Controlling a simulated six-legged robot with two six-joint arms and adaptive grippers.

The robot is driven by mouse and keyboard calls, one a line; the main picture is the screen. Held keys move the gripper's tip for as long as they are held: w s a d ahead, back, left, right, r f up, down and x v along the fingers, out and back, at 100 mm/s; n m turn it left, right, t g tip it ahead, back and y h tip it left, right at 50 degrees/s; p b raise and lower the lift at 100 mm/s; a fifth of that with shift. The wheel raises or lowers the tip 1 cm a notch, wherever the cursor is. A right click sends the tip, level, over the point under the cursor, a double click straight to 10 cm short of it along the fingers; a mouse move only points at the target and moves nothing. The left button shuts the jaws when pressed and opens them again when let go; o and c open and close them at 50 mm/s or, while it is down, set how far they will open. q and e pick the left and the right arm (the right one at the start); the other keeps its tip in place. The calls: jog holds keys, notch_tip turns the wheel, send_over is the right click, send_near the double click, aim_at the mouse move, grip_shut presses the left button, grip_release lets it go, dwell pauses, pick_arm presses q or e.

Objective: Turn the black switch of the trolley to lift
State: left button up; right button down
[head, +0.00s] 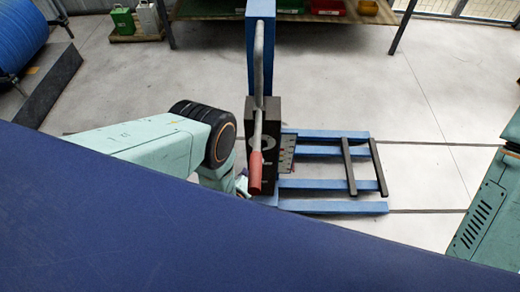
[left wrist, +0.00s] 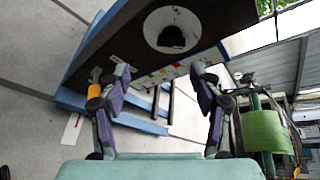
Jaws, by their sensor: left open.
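The trolley (head: 264,45) is blue, with a dark box (head: 246,118) on its mast and a grey lever ending in a red grip (head: 255,175). In the left wrist view the black switch (left wrist: 172,40) sits in a white round dial (left wrist: 186,17) on the dark box. In the head view the lever partly covers the dial (head: 265,142). My left gripper (left wrist: 163,80) is open and empty. Its fingers point toward the box, and the switch shows beyond and above the fingertips. In the head view the left gripper (head: 242,184) is mostly hidden beside the box. My right gripper is not in view.
Blue forks (head: 330,208) with two black bars (head: 378,165) extend right of the mast. A label plate (head: 287,155) sits beside the box. Shelving with coloured bins (head: 327,6) stands behind. A green roll (left wrist: 264,130) shows right in the wrist view.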

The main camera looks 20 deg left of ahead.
aim_at(262, 149)
pick_arm(q)
jog(key=shift+m+t, duration=0.4)
jog(key=shift+m, duration=0.3)
jog(key=x, duration=0.2)
jog(key=b+x, duration=0.1)
jog(key=x, duration=0.1)
jog(key=r+x, duration=0.1)
jog(key=x, duration=0.1)
jog(key=shift+w+d+b, duration=0.3)
jog(key=shift+w+b, duration=0.05)
jog(key=shift+w, duration=0.1)
jog(key=shift+w+f, duration=0.2)
jog(key=shift+w, duration=0.45)
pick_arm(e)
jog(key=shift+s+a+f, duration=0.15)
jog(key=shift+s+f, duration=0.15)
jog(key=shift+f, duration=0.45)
pick_arm(q)
jog(key=shift+c, duration=0.2)
jog(key=shift+a, duration=0.1)
jog(key=c, duration=1.1)
